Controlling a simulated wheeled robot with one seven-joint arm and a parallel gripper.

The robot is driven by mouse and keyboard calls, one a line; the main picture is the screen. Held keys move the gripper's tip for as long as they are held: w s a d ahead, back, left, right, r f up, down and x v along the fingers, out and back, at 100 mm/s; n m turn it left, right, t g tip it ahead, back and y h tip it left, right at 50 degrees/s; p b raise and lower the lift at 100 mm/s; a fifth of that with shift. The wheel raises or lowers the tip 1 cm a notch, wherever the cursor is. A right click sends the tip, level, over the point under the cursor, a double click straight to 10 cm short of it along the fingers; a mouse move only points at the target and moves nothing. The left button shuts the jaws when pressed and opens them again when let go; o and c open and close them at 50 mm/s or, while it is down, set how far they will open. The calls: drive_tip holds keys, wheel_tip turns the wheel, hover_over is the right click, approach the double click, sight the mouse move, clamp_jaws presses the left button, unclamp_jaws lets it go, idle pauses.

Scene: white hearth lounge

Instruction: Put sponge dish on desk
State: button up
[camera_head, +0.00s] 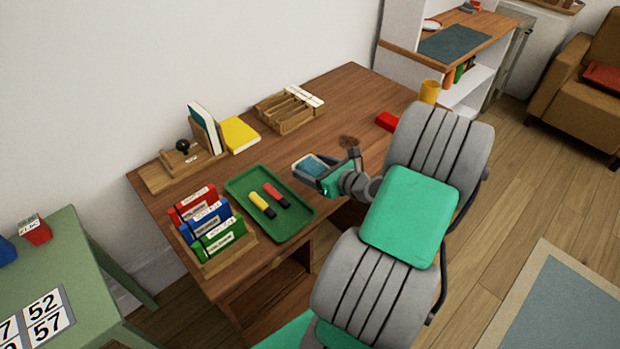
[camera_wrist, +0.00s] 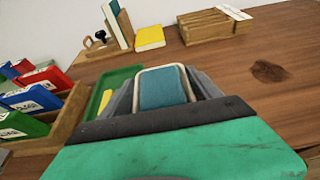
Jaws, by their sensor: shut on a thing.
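The sponge dish (camera_head: 314,165) is a pale rounded tray with a blue-teal sponge in it. My gripper (camera_head: 328,174) is shut on it and holds it over the wooden desk (camera_head: 335,95), just right of the green tray. In the wrist view the dish (camera_wrist: 164,87) sits between the two grey fingers, with the desk (camera_wrist: 225,80) behind it. I cannot tell whether the dish touches the desk top. The near side of the dish is hidden by my gripper.
The green tray (camera_head: 238,189) holds yellow and red markers. The desk's middle is clear.

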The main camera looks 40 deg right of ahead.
sight(311, 169)
drive_tip(key=w+f, duration=0.1)
drive_tip(key=f, duration=0.1)
drive_tip(key=w+d+f, duration=0.1)
drive_tip(key=shift+w+d+f, duration=0.2)
drive_tip(key=shift+w+f, duration=0.15)
wheel_tip(311, 169, down, 3)
drive_tip(key=shift+w+r+b, duration=0.1)
drive_tip(key=shift+r+b, duration=0.05)
drive_tip(key=shift+b, duration=0.35)
drive_tip(key=shift+d+f, duration=0.1)
drive_tip(key=shift+f, duration=0.25)
drive_tip(key=shift+r, duration=0.1)
drive_tip(key=o, duration=1.6)
drive_tip(key=shift+f, duration=0.2)
drive_tip(key=shift+c, duration=0.2)
drive_tip(key=shift+r, duration=0.1)
